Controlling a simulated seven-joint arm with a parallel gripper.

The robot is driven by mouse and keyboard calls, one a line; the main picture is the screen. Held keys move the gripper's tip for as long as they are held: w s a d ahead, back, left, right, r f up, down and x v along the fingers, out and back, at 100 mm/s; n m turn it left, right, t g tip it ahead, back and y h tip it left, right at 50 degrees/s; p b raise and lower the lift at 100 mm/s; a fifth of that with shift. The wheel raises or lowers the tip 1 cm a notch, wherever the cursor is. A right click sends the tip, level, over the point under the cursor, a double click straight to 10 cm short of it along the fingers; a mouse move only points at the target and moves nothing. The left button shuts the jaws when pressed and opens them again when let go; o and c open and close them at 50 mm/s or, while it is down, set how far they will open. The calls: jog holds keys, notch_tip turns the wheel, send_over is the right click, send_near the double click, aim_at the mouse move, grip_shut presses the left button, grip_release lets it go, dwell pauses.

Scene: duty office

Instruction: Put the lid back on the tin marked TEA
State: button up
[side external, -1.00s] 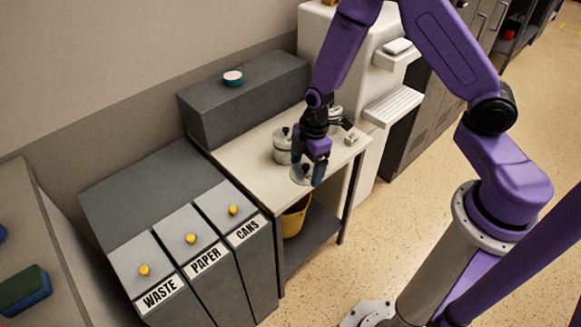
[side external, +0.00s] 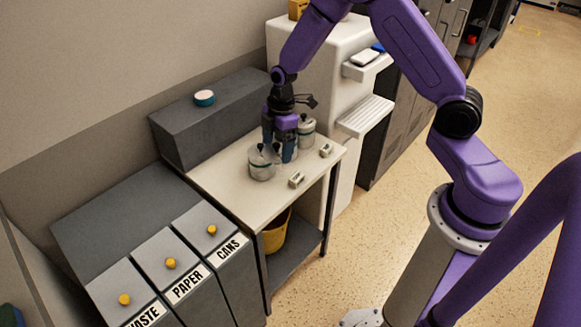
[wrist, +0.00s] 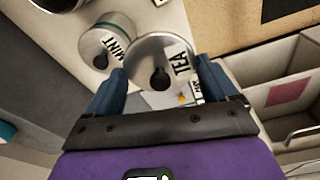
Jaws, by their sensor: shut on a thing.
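My gripper (wrist: 160,72) is shut across the rim of a round grey lid marked TEA (wrist: 147,55), whose dark knob points toward the wrist camera. In the side view my gripper (side external: 280,155) is low over the white table, among the tins. In the wrist view a tin marked MINT (wrist: 98,42) is just left of the held lid. The fingers hide most of what is under the lid; I cannot tell whether it touches a tin.
Two small blocks (side external: 297,180) (side external: 326,150) lie near the white table's (side external: 235,180) front edge. A dark grey raised box (side external: 190,130) with a teal-and-white round item (side external: 204,98) is behind. Waste bins (side external: 170,263) stand left; a white machine (side external: 320,60) stands right.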

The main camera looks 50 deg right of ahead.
jog(key=w+d+r, duration=0.1)
jog(key=w+d, duration=0.7)
jog(key=d, duration=0.4)
jog(key=shift+w+d+r+m, duration=0.3)
jog(key=shift+d, duration=0.05)
jog(key=shift+f, duration=3.15)
jog(key=shift+d+f, duration=0.1)
jog(key=shift+f, duration=0.05)
jog(key=o, duration=0.8)
jog(key=shift+r, duration=3.5)
jog(key=shift+c, duration=0.4)
